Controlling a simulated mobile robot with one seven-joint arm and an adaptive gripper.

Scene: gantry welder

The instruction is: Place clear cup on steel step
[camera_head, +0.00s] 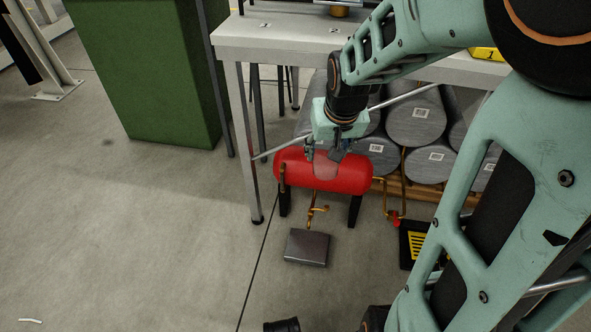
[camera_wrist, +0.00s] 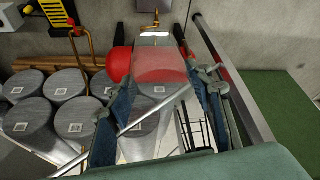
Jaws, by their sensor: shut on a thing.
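The clear cup (camera_wrist: 158,66) sits between the two fingers of my gripper (camera_wrist: 160,76), and my gripper is shut on it. The cup is see-through, so the red tank behind it shows through. In the head view the cup (camera_head: 325,166) is faint in front of the red tank, below my gripper (camera_head: 323,154). The steel step (camera_head: 307,247), a low grey block, lies on the floor in front of the tank, apart from and below the cup. Part of the step (camera_wrist: 147,5) shows at the top edge of the wrist view.
The red tank (camera_head: 350,177) on dark legs stands close behind the cup, with a brass pipe (camera_head: 317,213) near the step. Grey cylinders (camera_head: 415,120) are stacked under a steel table (camera_head: 275,34). A green cabinet (camera_head: 145,70) stands left. Floor left of the step is clear.

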